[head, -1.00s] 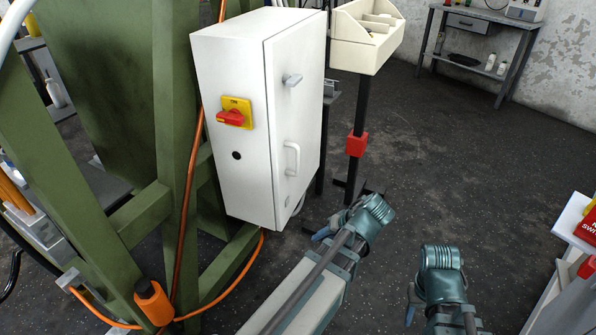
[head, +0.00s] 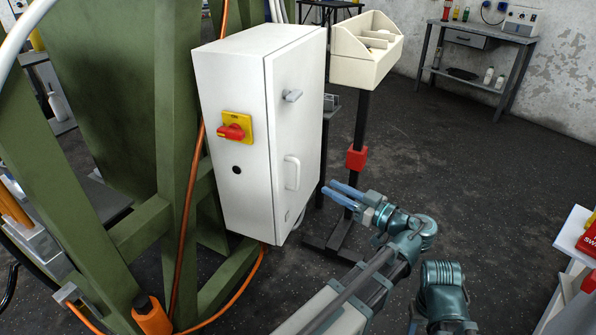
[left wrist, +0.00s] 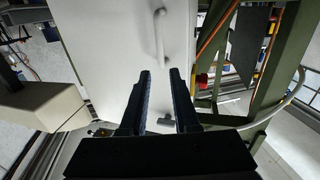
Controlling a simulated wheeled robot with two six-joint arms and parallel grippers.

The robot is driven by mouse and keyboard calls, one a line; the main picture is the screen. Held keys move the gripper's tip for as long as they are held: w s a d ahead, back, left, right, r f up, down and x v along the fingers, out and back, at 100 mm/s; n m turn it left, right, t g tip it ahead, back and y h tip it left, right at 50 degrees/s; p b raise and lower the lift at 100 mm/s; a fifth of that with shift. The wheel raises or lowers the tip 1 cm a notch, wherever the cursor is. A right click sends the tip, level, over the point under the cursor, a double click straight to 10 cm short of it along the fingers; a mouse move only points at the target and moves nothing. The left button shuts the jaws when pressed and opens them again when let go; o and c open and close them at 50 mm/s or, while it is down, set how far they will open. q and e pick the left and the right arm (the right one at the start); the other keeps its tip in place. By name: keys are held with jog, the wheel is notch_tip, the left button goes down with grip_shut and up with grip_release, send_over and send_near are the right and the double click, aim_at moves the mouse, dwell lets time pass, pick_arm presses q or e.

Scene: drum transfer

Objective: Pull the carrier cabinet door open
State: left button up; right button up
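The white carrier cabinet (head: 232,90) stands at centre left in the head view. Its door (head: 301,120) on the right face looks shut. The door has a white bar handle (head: 292,172) low down and a grey latch (head: 292,96) higher up. My left gripper (head: 327,188) is open and empty, its blue fingers pointing at the door, to the right of the handle. In the left wrist view its fingers (left wrist: 160,72) are spread before the door (left wrist: 108,55), with the handle (left wrist: 160,38) beyond the tips, apart from them. My right gripper (head: 413,322) is mostly hidden at the bottom edge.
A cream bin (head: 360,65) on a black post with a red block (head: 356,158) stands right of the cabinet. A green frame (head: 178,150) with orange cable is on the left. A grey workbench (head: 470,40) stands at the back.

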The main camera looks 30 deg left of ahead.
pick_arm(q)
send_over(298, 188)
jog(key=shift+w+a, duration=0.2)
jog(key=shift+w, duration=0.1)
grip_shut()
dwell(1.5)
